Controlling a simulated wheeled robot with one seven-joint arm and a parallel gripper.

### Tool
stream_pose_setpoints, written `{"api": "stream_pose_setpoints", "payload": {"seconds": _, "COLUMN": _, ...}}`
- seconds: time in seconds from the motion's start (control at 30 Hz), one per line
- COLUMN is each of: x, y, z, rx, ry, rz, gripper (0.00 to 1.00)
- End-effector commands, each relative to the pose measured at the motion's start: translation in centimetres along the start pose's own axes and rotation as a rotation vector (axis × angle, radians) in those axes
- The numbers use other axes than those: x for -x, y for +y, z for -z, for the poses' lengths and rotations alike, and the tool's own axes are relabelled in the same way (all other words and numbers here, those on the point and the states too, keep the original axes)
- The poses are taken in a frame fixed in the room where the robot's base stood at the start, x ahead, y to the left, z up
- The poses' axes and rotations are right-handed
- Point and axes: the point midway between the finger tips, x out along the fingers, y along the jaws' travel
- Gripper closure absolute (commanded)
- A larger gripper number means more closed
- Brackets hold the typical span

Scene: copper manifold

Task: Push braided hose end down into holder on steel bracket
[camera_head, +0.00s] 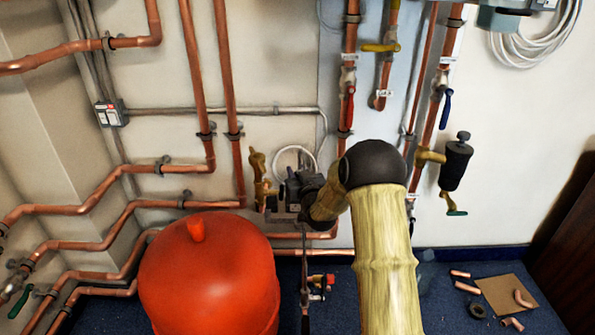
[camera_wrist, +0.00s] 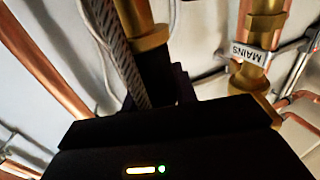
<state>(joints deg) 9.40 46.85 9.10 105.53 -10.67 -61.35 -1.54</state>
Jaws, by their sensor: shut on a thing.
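In the wrist view the braided hose (camera_wrist: 122,58) runs down from the top beside a brass fitting (camera_wrist: 147,32), to my gripper's dark jaws (camera_wrist: 160,88). My gripper is shut on the hose end; the grip itself is mostly hidden by the jaws and gripper body. In the head view my gripper (camera_head: 292,190) is close to the back wall, beside a brass fitting (camera_head: 258,175) on its left. My pale arm and its black joint cover much of the area. I cannot make out the steel bracket or its holder in either view.
A large red tank (camera_head: 208,275) stands below left of my gripper. A pipe labelled MAINS (camera_wrist: 250,52) is close by on the right. Loose fittings and a board (camera_head: 505,295) lie on the floor.

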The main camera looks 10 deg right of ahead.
Motion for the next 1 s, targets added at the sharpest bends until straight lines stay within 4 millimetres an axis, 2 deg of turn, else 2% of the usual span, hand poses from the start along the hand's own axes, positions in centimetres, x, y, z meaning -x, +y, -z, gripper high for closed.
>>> {"api": "stream_pose_setpoints", "payload": {"seconds": 0.1, "x": 0.0, "y": 0.0, "z": -1.3, "rx": 0.001, "ry": 0.001, "rz": 0.0, "gripper": 0.98}}
{"api": "stream_pose_setpoints", "payload": {"seconds": 1.0, "x": 0.0, "y": 0.0, "z": -8.2, "rx": 0.001, "ry": 0.001, "rz": 0.0, "gripper": 0.98}}
